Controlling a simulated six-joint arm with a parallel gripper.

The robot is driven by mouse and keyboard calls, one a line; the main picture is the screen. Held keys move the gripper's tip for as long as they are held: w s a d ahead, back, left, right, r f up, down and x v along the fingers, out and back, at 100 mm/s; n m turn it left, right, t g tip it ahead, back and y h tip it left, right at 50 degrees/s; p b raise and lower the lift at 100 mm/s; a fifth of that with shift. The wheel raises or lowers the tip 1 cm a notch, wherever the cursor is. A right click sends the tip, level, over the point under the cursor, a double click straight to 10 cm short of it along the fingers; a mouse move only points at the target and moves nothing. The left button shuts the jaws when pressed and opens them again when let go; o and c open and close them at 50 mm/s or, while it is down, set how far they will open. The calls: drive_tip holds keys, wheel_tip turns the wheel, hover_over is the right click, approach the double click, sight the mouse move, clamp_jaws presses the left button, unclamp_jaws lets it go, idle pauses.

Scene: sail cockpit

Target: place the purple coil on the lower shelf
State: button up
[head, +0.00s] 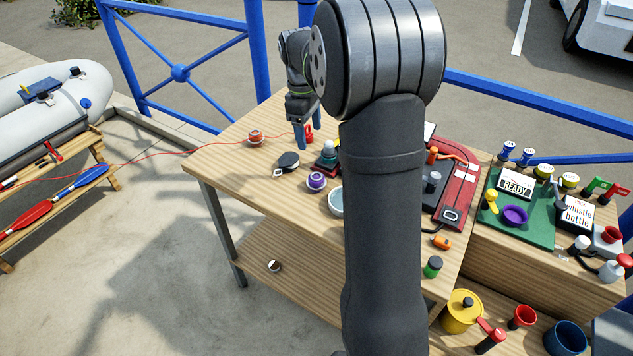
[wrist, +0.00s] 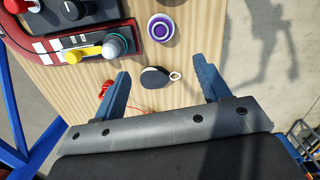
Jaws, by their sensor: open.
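The purple coil (head: 316,181), a small round purple and white roll, sits on the wooden table top (head: 228,150) near its front edge. In the wrist view the purple coil (wrist: 160,27) lies at the top, beyond my open fingers. My gripper (head: 303,140) is open and empty, pointing down over the far part of the table. In the wrist view my gripper (wrist: 161,70) has its two blue fingers spread, with a dark tagged object (wrist: 155,77) seen between them. The lower shelf (head: 255,250) is below the table top, with one small round item (head: 274,265) on it.
A dark oval object (head: 288,160), a red-and-white roll (head: 255,137) with a red line, and a pale bowl (head: 335,201) are near the coil. A red panel (head: 455,190) stands to the right. My arm hides the table's middle. The shelf's left part is mostly clear.

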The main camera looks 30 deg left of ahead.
sight(316, 176)
drive_tip(key=shift+n, duration=0.4)
drive_tip(key=f, duration=0.5)
drive_tip(key=d+f, duration=0.1)
drive_tip(key=f, duration=1)
drive_tip(key=shift+w+d+f, duration=0.3)
drive_tip(key=shift+d+f, duration=0.05)
drive_tip(key=shift+d, duration=0.05)
drive_tip(key=c, duration=1.1)
drive_tip(key=shift+o, duration=0.2)
drive_tip(key=shift+r, duration=0.2)
drive_tip(key=shift+r, duration=0.25)
drive_tip(key=r, duration=0.3)
drive_tip(key=shift+w+d+r, duration=0.1)
drive_tip(key=shift+d+r, duration=0.2)
drive_tip(key=shift+r, duration=0.1)
drive_tip(key=w+d+r, duration=0.1)
drive_tip(key=d+r, duration=0.5)
drive_tip(key=d, duration=0.5)
drive_tip(key=shift+w+r, duration=0.2)
drive_tip(key=shift+w, duration=0.1)
